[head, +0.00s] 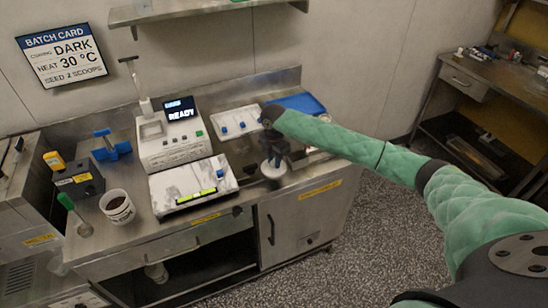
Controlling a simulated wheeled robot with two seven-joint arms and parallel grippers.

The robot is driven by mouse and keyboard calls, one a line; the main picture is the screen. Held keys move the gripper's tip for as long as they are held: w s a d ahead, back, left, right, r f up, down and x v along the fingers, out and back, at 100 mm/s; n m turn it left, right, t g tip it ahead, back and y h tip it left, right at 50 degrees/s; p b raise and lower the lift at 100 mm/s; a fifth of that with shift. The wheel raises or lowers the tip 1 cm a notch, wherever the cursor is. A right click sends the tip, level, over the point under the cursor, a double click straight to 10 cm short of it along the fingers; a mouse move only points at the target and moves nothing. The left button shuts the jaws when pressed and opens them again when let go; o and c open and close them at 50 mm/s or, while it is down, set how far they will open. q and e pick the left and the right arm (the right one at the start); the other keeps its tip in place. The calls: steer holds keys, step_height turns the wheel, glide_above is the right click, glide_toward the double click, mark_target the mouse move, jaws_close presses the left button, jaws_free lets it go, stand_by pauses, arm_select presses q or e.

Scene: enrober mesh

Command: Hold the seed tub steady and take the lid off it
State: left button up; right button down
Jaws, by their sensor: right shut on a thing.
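My right gripper (275,158) reaches in on the green arm from the right and points down at the worktop. It is shut on a small, whitish round tub (273,170) near the front edge, which looks like the seed tub. The dark fingers cover its top, so I cannot tell whether they grip the lid or the wall. The lid cannot be made out separately. My left gripper is not in view.
A white machine reading READY (172,142) and a marbled slab (190,187) stand left of the tub. A white panel with blue knobs (236,122) and a blue tray (297,104) lie behind. An open cup of dark contents (117,207) stands front left.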

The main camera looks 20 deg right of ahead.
steer(key=shift+f, duration=0.15)
steer(key=shift+f, duration=0.1)
steer(key=c, duration=1.2)
jaws_free()
steer(key=shift+c, duration=0.2)
